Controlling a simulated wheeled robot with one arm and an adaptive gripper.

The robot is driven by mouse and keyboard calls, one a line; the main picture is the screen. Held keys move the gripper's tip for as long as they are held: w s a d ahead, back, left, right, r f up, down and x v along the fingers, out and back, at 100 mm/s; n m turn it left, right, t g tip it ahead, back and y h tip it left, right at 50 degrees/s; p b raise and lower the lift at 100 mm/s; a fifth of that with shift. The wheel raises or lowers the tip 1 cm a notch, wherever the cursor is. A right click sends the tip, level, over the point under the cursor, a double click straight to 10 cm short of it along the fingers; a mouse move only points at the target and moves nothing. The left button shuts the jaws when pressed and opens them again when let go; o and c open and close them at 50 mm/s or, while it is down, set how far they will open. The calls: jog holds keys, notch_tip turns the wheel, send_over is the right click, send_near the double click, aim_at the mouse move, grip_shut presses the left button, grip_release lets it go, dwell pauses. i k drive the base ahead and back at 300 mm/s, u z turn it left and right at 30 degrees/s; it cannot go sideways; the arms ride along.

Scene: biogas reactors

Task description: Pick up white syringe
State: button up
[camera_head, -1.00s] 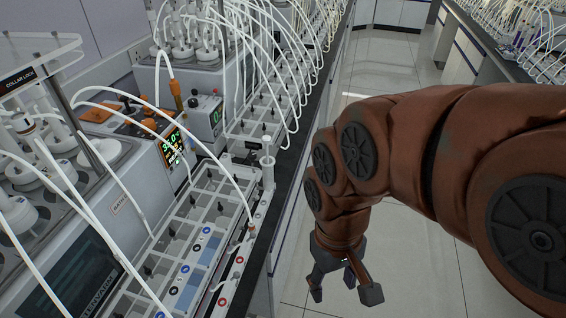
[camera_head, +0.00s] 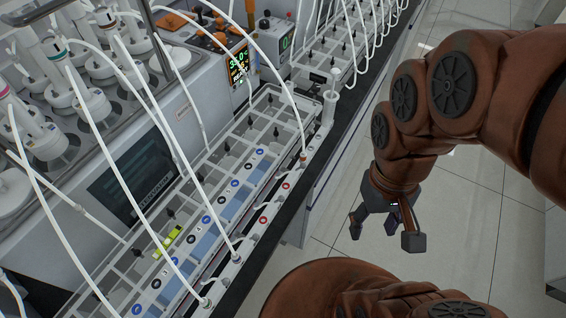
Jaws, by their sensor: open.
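A white syringe-like piece (camera_head: 328,106) stands upright near the far right end of the white rack, close to the bench edge. I take it for the white syringe; its lower end is hard to make out. My gripper (camera_head: 384,236) hangs open and empty over the floor, to the right of the bench. It is apart from the syringe, lower in the picture and to its right.
The white rack (camera_head: 262,140) has numbered slots, with a yellow-green item (camera_head: 167,242) in one. White tubes arch over it to the reactors. A control unit (camera_head: 238,66) with a lit display stands behind. The dark bench edge (camera_head: 345,127) borders clear tiled floor (camera_head: 335,215).

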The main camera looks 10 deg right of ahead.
aim_at(329, 106)
jog(key=u, duration=0.5)
jog(key=k, duration=1.2)
jog(key=u, duration=0.55)
jog(key=i, duration=0.6)
jog(key=z, duration=0.25)
